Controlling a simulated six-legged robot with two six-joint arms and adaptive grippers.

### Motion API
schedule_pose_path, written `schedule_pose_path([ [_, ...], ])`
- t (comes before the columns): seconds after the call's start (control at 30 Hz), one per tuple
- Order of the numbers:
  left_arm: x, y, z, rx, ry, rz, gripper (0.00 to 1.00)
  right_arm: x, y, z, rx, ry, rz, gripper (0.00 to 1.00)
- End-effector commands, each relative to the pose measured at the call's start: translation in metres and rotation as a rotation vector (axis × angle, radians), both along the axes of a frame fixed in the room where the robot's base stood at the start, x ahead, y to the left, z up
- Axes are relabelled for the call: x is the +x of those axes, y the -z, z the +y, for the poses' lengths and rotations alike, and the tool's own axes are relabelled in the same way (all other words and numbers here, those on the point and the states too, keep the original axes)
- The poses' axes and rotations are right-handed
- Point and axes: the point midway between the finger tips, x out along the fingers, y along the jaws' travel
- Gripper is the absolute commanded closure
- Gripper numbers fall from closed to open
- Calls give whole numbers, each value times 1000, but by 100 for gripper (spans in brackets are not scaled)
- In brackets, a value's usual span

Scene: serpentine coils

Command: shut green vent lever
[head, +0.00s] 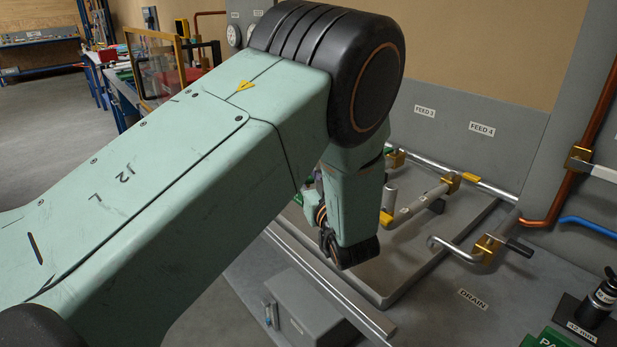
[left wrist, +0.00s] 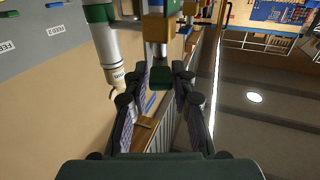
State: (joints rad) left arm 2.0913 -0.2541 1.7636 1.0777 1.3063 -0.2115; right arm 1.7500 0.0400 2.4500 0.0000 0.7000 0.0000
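In the left wrist view a dark green block, which looks like the grip of the green vent lever (left wrist: 160,78), hangs at the end of a grey bar below a brass-coloured valve body (left wrist: 154,27). My left gripper (left wrist: 159,70) is open, with its two dark fingers on either side of the green grip. Gaps show on both sides, so neither finger appears to touch it. I cannot tell how deep the grip sits between the fingers. In the head view my left arm hides the lever and most of that gripper. My right gripper is not in view.
In the left wrist view a pale pipe (left wrist: 113,45) stands close left of the fingers. In the head view grey pipework (head: 420,205) with brass valves lies right of my arm. A grey box (head: 305,308) sits below, and a black bottle (head: 600,298) stands at right.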

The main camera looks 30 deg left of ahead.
Motion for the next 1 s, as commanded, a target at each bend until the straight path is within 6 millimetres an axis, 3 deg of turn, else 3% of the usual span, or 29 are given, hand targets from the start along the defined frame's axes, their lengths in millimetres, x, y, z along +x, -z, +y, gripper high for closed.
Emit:
schedule_pose_path([
  [0.17,0,0,0,0,-1,0,57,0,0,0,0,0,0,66],
  [0.53,0,-5,0,1,-1,-1,57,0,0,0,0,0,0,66],
  [1.0,-1,-83,0,1,-1,-4,57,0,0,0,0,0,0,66],
])
